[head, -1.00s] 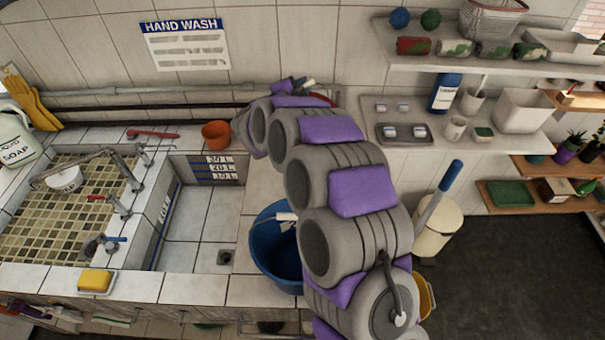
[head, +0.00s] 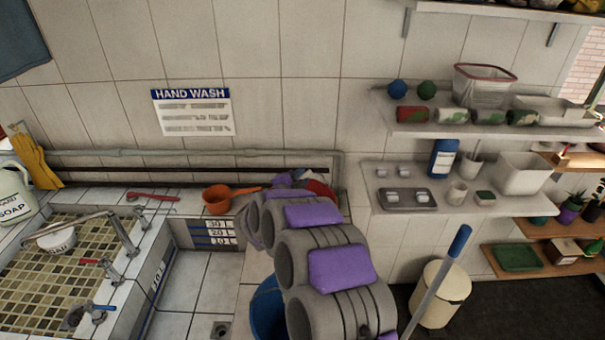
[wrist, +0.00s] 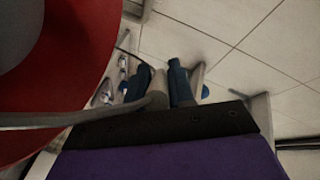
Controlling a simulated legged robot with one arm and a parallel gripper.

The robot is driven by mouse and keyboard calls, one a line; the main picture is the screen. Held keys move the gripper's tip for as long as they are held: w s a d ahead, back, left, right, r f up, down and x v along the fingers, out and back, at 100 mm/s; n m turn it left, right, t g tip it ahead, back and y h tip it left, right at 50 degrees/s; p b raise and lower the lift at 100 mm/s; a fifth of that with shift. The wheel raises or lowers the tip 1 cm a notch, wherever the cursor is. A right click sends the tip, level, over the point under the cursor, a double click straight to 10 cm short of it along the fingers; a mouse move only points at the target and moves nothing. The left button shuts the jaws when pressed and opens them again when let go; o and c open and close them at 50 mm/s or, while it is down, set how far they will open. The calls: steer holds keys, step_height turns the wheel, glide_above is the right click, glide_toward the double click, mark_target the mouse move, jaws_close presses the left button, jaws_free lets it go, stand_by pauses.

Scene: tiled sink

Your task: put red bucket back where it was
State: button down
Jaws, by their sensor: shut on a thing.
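The red bucket (wrist: 80,80) fills the left of the wrist view, with a grey area inside its red outline. Its grey handle (wrist: 60,119) runs across to the two dark blue fingertips of my gripper (wrist: 160,88), which is shut on that handle. In the head view a small red part of the bucket (head: 320,188) shows beyond my arm, near the back wall pipes. My gripper (head: 287,179) is there too, mostly hidden by my grey and purple arm. Most of the bucket is hidden in that view.
An orange scoop (head: 217,198) lies on the back ledge left of my gripper. A blue bucket (head: 268,312) stands below my arm. A cream bin (head: 441,296) with a blue-handled tool (head: 440,275) is at right. Loaded shelves (head: 445,203) line the right wall.

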steer(key=shift+a+f, duration=0.2)
steer(key=shift+f, duration=0.3)
steer(key=shift+d+r, duration=0.1)
steer(key=shift+d, duration=0.35)
steer(key=c, duration=1.2)
jaws_free()
steer(key=shift+s+d, duration=0.1)
steer(key=shift+d, duration=0.35)
steer(key=shift+o, duration=1.2)
steer(key=shift+a, duration=0.1)
steer(key=shift+a+f, duration=0.2)
steer(key=shift+a, duration=0.5)
steer(key=shift+s+a, duration=0.2)
steer(key=shift+s, duration=0.15)
steer(key=p+v, duration=0.1)
steer(key=v, duration=1)
steer(key=shift+d, duration=0.3)
